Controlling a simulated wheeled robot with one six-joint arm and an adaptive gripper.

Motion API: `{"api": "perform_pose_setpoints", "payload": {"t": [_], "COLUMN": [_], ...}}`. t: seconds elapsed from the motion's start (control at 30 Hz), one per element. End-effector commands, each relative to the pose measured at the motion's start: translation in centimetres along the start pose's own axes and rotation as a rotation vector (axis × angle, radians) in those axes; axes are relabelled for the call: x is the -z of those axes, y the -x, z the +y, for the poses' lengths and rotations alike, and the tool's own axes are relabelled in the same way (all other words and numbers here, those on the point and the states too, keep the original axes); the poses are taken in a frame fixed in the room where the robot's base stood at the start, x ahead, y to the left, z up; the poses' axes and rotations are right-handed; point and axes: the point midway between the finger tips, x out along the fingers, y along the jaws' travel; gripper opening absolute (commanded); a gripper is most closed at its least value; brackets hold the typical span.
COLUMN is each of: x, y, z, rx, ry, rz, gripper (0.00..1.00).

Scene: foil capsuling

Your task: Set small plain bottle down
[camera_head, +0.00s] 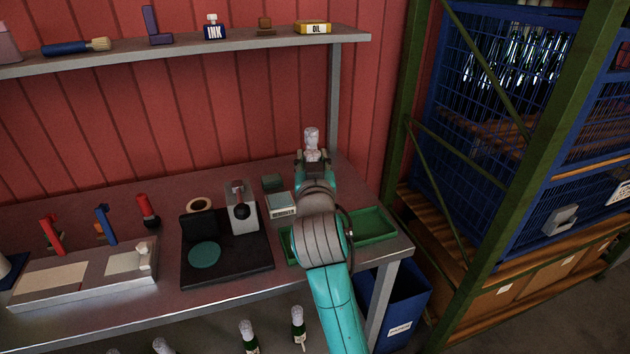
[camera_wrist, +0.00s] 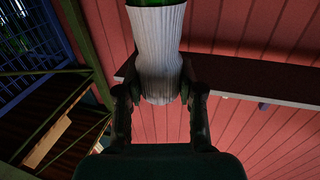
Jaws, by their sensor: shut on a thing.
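My gripper (camera_head: 312,157) is shut on the small plain bottle (camera_head: 311,138). Its pale foil-covered neck shows above the fingers in the head view, in front of the red wall. In the wrist view, the fingers of my gripper (camera_wrist: 160,95) close around the lower pictured end of the whitish, wrinkled foil. A sliver of the bottle's green glass (camera_wrist: 155,3) shows at the top edge. Most of the bottle's body is hidden behind my arm in the head view and cut off in the wrist view. I cannot tell whether its base touches anything.
The metal bench (camera_head: 170,298) carries a black station (camera_head: 228,262) with a green disc, a green tray (camera_head: 372,224) partly behind my arm, and several hand tools at left. A shelf (camera_head: 180,51) runs above. Several bottles (camera_head: 298,326) stand below the front edge; a blue bin (camera_head: 405,305) is at right.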

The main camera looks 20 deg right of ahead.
Motion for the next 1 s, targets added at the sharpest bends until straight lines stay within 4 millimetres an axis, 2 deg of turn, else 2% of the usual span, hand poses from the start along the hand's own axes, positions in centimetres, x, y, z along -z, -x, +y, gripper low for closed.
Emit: {"api": "perform_pose_setpoints", "payload": {"t": [0.17,0.43,0.83,0.87,0.93,1.0], "x": [-0.9,-4.0,-4.5,-4.5,-4.5,-4.5], "y": [0.0,0.0,0.0,0.0,0.0,0.0], "z": [0.0,0.0,0.0,0.0,0.0,0.0], "rx": [0.0,0.0,0.0,0.0,0.0,0.0], "ry": [0.001,0.0,0.0,0.0,0.0,0.0], "rz": [0.002,0.002,0.003,0.001,0.001,0.001], "gripper": [0.0,0.0,0.0,0.44,0.62,0.62]}}
